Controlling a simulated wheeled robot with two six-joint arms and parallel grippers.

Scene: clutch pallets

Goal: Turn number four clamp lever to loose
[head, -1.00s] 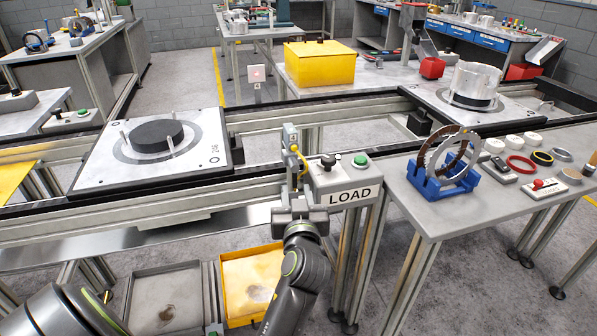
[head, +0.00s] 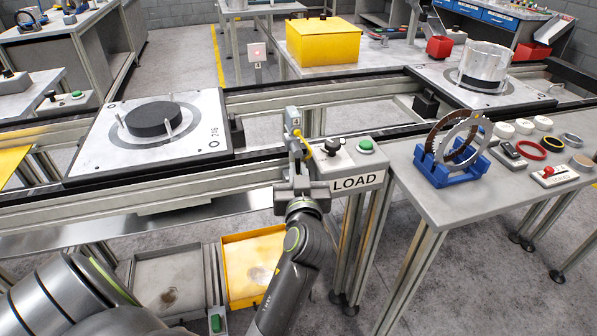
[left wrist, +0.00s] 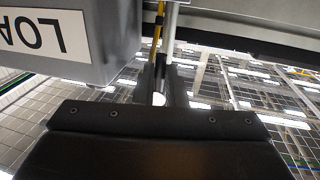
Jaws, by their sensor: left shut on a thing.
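The number four clamp lever (head: 304,146) is a small yellow handle beside a grey upright with a small number plate, at the rail edge left of the LOAD box. My left gripper (head: 298,165) comes up from below and is shut on the lever's lower part. In the left wrist view, the yellow lever (left wrist: 157,25) runs down to the dark fingers (left wrist: 160,82), beside a pale post. The exact contact is small and partly hidden by the fingers. My right gripper is not in view.
The LOAD box (head: 345,172), with a black knob and green button, stands close right of the gripper. A pallet (head: 88,160) with a black disc lies on the rails to the left. A blue stand (head: 440,176) with rings is on the right table. Bins (head: 258,300) lie below.

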